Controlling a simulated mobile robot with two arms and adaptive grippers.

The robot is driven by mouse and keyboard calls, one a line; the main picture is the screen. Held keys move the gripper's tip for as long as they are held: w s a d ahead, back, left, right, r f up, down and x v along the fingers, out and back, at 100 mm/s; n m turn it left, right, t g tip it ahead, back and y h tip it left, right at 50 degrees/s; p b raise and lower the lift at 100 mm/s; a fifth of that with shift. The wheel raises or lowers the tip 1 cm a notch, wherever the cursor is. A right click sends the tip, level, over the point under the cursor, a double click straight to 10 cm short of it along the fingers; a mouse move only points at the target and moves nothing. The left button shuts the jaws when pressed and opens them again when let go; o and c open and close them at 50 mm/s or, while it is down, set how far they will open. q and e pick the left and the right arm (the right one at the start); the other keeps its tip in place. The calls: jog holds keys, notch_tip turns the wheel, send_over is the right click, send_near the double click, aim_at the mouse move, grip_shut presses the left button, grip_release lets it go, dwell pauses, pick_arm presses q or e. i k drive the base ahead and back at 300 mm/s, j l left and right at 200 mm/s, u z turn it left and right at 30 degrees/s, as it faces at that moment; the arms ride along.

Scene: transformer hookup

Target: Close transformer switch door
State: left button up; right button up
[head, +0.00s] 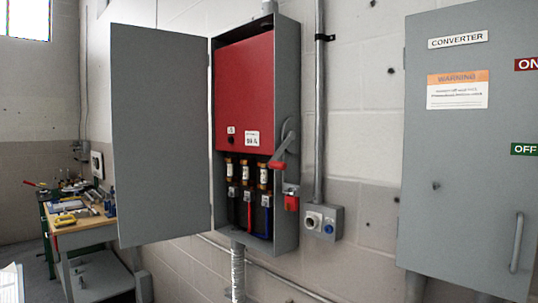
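The grey switch door (162,135) stands wide open, swung out to the left of its box on its right-side hinges. The open switch box (287,130) is fixed to the wall and shows a red inner panel (246,95). Below the panel are several brown fuses (246,172) and red and blue cables. A lever with a red handle (277,165) is on the box's right side, pointing down and to the left. Neither of my grippers is in view.
A grey converter cabinet (460,150) with a vertical handle (516,242) is at the right. A small outlet box (323,221) and conduit (319,110) sit between. A tool-covered workbench (75,236) stands at the left behind the door.

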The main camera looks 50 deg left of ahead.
aim_at(159, 80)
jog(key=u, duration=1.8)
